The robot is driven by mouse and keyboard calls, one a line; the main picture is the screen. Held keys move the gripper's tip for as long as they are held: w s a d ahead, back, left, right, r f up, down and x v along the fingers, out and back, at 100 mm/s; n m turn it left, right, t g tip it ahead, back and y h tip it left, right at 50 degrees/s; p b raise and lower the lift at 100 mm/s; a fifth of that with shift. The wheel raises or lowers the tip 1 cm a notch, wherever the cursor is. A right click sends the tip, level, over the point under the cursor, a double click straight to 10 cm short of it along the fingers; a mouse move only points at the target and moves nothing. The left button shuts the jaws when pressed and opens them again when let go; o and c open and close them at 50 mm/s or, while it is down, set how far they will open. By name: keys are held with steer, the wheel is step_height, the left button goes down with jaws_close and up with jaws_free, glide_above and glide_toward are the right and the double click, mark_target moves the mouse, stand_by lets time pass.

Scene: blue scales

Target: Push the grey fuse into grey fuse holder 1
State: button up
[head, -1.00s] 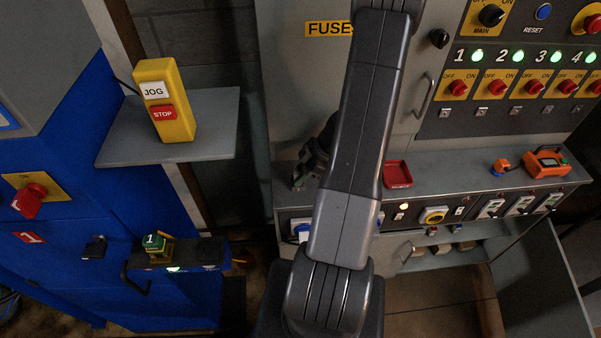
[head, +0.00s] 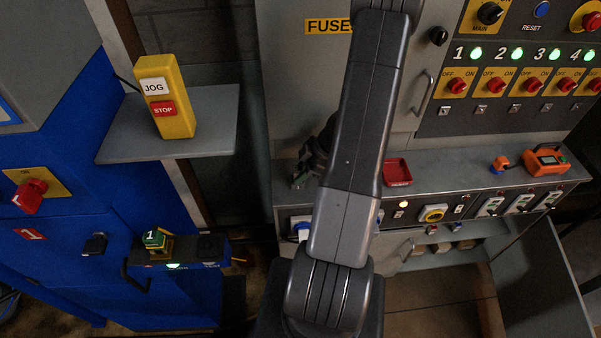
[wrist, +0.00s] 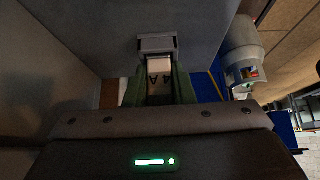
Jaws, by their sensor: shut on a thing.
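In the wrist view my gripper (wrist: 158,84) has its two greenish fingers closed on a pale piece with dark lettering, which I take to be the grey fuse (wrist: 160,68). A grey block (wrist: 157,44) sits right at the far end of this piece, against a plain grey surface. I cannot tell whether that block is the fuse's own cap or grey fuse holder 1, nor how deep the fuse sits. In the head view my arm covers the middle, and the fingers, fuse and holder cannot be made out.
The grey cabinet has a yellow FUSES label (head: 328,27). Its ledge carries a red tray (head: 397,171) and an orange device (head: 546,161). At left, a grey shelf (head: 215,120) bears a yellow JOG/STOP box (head: 173,120). A blue cabinet (head: 70,150) stands further left.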

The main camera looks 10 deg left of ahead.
steer(key=shift+s+d+f, duration=0.1)
steer(key=shift+s+f, duration=0.2)
steer(key=shift+f, duration=0.25)
steer(key=shift+s+d+f, duration=0.1)
steer(key=shift+s+f, duration=0.15)
steer(key=shift+f, duration=0.25)
steer(key=o, duration=0.9)
steer(key=shift+b, duration=0.3)
steer(key=shift+o, duration=0.6)
steer(key=a+p+v, duration=0.1)
steer(key=p+v, duration=0.1)
steer(key=v, duration=1.3)
steer(key=shift+w+r, duration=0.4)
steer(key=shift+r, duration=0.05)
steer(key=x, duration=0.5)
steer(key=b+x, duration=0.1)
steer(key=x, duration=0.9)
steer(key=shift+w+d+f, duration=0.15)
steer(key=shift+d+f, duration=0.1)
steer(key=shift+d+r, duration=0.1)
steer(key=shift+r, duration=0.05)
